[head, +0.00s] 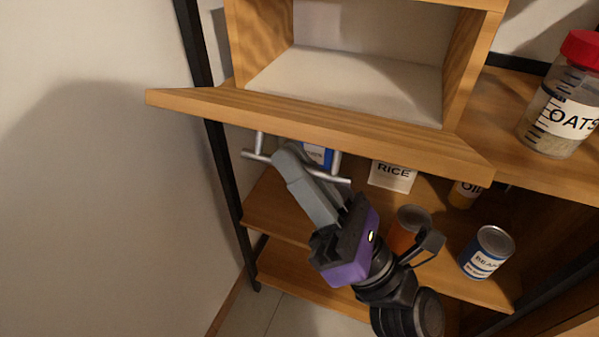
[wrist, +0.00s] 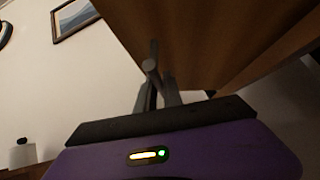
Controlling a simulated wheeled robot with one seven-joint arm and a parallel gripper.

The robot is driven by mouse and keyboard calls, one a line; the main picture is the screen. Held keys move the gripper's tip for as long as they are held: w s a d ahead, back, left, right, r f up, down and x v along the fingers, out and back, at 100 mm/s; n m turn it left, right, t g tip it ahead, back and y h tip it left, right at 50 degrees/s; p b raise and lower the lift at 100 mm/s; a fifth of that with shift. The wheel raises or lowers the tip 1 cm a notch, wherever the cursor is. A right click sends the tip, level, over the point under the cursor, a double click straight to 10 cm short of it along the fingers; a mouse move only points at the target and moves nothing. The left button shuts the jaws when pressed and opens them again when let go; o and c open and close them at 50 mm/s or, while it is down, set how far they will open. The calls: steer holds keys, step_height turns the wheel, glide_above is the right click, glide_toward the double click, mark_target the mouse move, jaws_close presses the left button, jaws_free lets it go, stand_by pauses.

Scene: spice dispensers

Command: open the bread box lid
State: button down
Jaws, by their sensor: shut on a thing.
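The bread box (head: 266,40) is a wooden box on the upper shelf, with a pale, empty inside floor. Its lid (head: 330,124) is folded down and out, so the front stands open. A metal bar handle (head: 262,157) hangs from the underside of the lid. My gripper (head: 286,156) is below the lid and shut on the handle. In the wrist view the fingers (wrist: 157,88) close around the bar, with the lid's brown face (wrist: 205,40) above. The exact finger contact is partly hidden.
An oats jar (head: 563,105) with a red lid stands on the shelf at the right. Below are a rice packet (head: 392,177), a beans can (head: 487,252), an orange-brown can (head: 405,229) and a partly hidden oil container (head: 465,192). A black shelf post (head: 222,170) stands at the left.

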steer(key=shift+s+f+b, duration=0.1)
steer(key=shift+f+b, duration=0.7)
steer(key=shift+b, duration=0.05)
steer(key=c, duration=1.5)
jaws_free()
steer(key=shift+f, duration=0.1)
steer(key=shift+v, duration=3.85)
steer(key=shift+s, duration=0.1)
